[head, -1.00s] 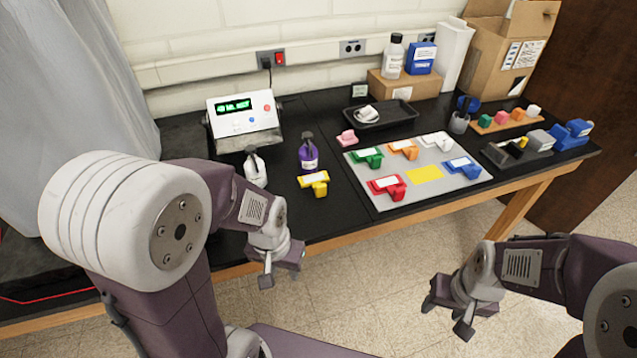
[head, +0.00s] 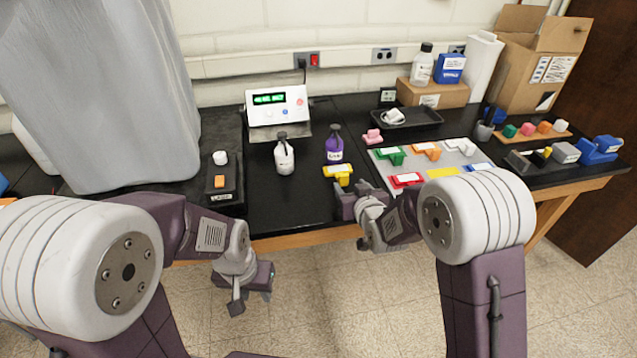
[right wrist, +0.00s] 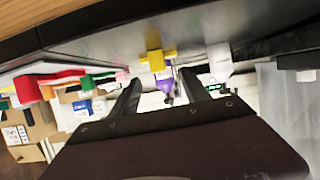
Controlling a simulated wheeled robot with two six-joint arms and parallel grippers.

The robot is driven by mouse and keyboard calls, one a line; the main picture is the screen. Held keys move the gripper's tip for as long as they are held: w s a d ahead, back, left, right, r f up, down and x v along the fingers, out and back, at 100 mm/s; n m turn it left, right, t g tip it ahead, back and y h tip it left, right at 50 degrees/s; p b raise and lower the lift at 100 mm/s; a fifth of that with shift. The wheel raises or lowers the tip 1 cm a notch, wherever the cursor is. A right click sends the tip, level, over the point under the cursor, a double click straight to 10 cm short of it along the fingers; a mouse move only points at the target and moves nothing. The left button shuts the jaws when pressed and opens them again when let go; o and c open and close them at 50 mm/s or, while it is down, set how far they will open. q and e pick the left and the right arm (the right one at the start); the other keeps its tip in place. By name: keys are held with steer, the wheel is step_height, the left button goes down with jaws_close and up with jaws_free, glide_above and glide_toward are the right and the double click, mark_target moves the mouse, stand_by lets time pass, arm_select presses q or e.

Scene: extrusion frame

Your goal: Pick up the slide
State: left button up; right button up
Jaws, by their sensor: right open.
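Several coloured, labelled T-shaped pieces are in view; which one is the slide is not marked. The yellow piece (head: 338,172) lies on the black table, left of the grey mat. My right gripper (head: 358,222) is open and empty at the table's front edge, close to the yellow piece but apart from it. In the right wrist view the yellow piece (right wrist: 155,60) appears beyond and between the open fingers (right wrist: 160,92). My left gripper (head: 251,290) is open and empty in front of the table, below its top.
The grey mat (head: 458,157) holds green (head: 389,155), orange (head: 427,150), white, blue and red (head: 405,180) pieces, partly hidden by my right arm. A purple bottle (head: 334,150) and white bottle (head: 284,158) stand behind and left of the yellow piece.

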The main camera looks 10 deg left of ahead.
mark_target(344, 180)
steer(key=shift+w+a+f, duration=0.1)
steer(key=shift+a+f, duration=0.15)
steer(key=shift+f, duration=0.25)
steer(key=shift+w+d+f, duration=0.1)
steer(key=shift+w, duration=0.2)
steer(key=x, duration=0.2)
steer(key=shift+w+a, duration=0.25)
steer(key=shift+w, duration=0.1)
steer(key=x, duration=0.2)
steer(key=p+x, duration=0.1)
steer(key=x, duration=0.3)
steer(key=shift+d, duration=0.35)
steer(key=shift+s, duration=0.1)
jaws_close()
